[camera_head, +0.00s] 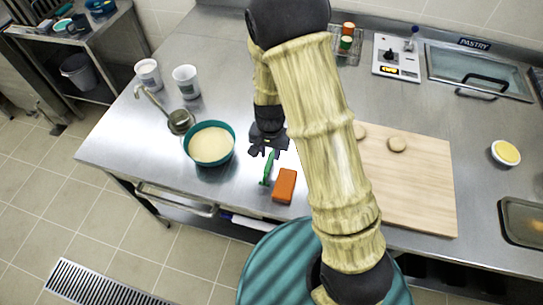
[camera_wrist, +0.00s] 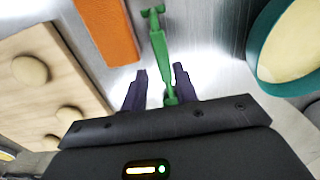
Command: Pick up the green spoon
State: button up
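My gripper (camera_head: 265,151) is above the counter at the spoon's far end in the head view. In the wrist view its two dark fingers (camera_wrist: 158,77) are apart, one on each side of the spoon, with gaps showing. I cannot tell how high the fingers are above the counter.
The orange block (camera_head: 284,186) lies close on the spoon's right, and the teal bowl (camera_head: 211,144) of pale contents stands on its left. A wooden board (camera_head: 420,190) with round dough pieces is to the right.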

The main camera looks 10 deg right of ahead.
aim_at(270, 161)
jog(key=shift+f, duration=0.65)
jog(key=shift+w+a+f+p, duration=0.15)
jog(key=shift+f+p, duration=0.35)
jog(key=shift+f, duration=0.8)
jog(key=shift+w+d+f+p, duration=0.1)
jog(key=shift+f+p, duration=0.35)
jog(key=shift+f, duration=0.85)
jog(key=shift+a, duration=0.1)
jog(key=shift+s, duration=0.1)
jog(key=shift+c, duration=0.7)
grip_shut()
